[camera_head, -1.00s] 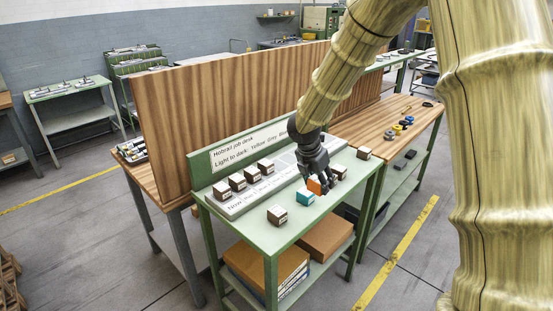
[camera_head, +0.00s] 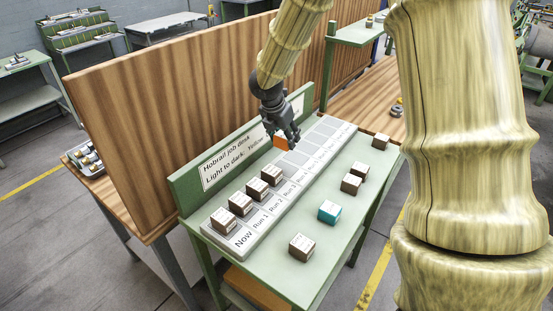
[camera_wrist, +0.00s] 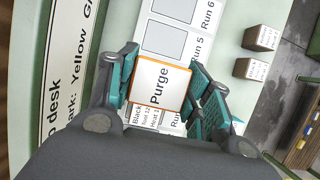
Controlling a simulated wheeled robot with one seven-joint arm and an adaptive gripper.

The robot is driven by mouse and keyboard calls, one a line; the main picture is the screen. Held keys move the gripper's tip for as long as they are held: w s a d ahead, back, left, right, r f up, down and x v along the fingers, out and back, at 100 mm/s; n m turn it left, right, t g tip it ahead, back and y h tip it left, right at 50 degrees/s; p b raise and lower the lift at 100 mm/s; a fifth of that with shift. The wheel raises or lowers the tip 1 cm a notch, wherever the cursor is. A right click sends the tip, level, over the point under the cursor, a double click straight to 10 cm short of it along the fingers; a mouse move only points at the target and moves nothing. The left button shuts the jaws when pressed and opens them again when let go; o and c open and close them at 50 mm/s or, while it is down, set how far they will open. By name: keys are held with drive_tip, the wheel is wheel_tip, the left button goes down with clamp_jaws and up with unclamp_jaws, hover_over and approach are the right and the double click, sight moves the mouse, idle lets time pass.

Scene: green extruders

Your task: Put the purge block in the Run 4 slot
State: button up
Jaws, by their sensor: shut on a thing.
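My gripper (camera_head: 283,138) is shut on the orange purge block (camera_head: 281,143). In the wrist view the block's white top, lettered "Purge" (camera_wrist: 160,87), lies between the two fingers. The block is held above the grey slot strip (camera_head: 262,232), near the Run 4 slot (camera_head: 286,168). That slot looks empty in the head view; in the wrist view the block and gripper hide it. The empty Run 5 slot (camera_wrist: 163,42) shows just beyond the block. I cannot tell the exact gap below the block.
Brown blocks fill the slots from Now (camera_head: 222,220) to Run 3 (camera_head: 271,174). A teal block (camera_head: 329,212) and several brown blocks, one at the front (camera_head: 301,247), stand loose on the green desk. A sign board (camera_head: 225,165) rises behind the strip.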

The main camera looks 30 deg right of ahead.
sight(287, 146)
drive_tip(key=f, duration=0.1)
drive_tip(key=s+f, duration=0.1)
drive_tip(key=f, duration=0.1)
drive_tip(key=shift+s+p, duration=0.2)
drive_tip(key=shift+p, duration=0.15)
drive_tip(key=shift+w+f, duration=0.3)
drive_tip(key=shift+f, duration=0.3)
drive_tip(key=shift+w+f, duration=0.3)
drive_tip(key=shift+f, duration=0.25)
drive_tip(key=shift+s+f, duration=0.25)
drive_tip(key=shift+s, duration=0.2)
drive_tip(key=f, duration=0.2)
drive_tip(key=f+p, duration=0.1)
drive_tip(key=shift+w+f, duration=0.2)
drive_tip(key=shift+w, duration=0.1)
drive_tip(key=shift+s+r, duration=0.15)
drive_tip(key=shift+s, duration=0.05)
drive_tip(key=shift+f, duration=0.2)
drive_tip(key=o, duration=1)
drive_tip(key=shift+w, duration=0.1)
drive_tip(key=shift+o, duration=0.2)
